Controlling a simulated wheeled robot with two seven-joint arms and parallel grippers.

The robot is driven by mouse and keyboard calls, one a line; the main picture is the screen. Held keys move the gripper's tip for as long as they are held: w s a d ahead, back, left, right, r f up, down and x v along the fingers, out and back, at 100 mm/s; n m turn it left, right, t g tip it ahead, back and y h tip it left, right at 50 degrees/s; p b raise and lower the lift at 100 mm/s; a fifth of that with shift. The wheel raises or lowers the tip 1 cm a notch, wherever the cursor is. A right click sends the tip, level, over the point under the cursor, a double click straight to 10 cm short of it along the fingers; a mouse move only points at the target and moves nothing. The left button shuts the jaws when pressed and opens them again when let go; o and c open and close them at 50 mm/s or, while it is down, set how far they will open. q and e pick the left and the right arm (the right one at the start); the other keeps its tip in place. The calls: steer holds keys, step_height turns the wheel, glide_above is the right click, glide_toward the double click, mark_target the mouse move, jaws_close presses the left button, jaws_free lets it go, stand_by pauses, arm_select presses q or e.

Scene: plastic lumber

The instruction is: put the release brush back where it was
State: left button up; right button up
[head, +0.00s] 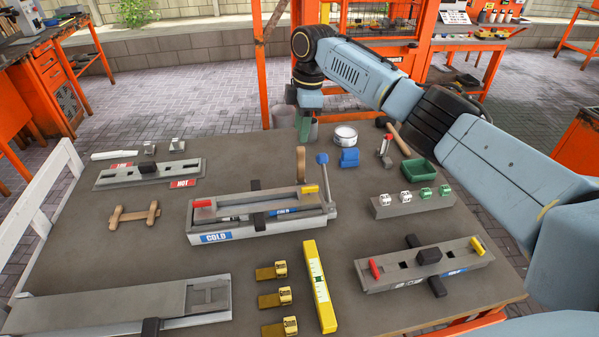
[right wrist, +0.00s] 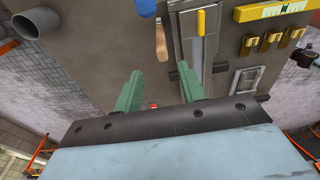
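My right gripper (head: 305,125) is over the table's far edge, beyond the handle. In the right wrist view its two green fingers (right wrist: 160,88) are spread with nothing held between them. My left gripper is in neither view.
A grey cylinder (right wrist: 35,22) shows at upper left. A white tin (head: 345,136), a blue object (head: 349,157), a hammer (head: 398,138) and a green tray (head: 420,172) sit at the far right. Other moulds, brass clamps (head: 271,271) and a yellow level (head: 320,286) fill the front.

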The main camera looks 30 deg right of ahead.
mark_target(300, 147)
steer(key=shift+s+a+f, duration=0.1)
steer(key=shift+a+f, duration=0.1)
steer(key=shift+f, duration=1.5)
steer(key=shift+s+a+f, duration=0.1)
steer(key=shift+a+f, duration=0.1)
steer(key=shift+f, duration=1.5)
jaws_close()
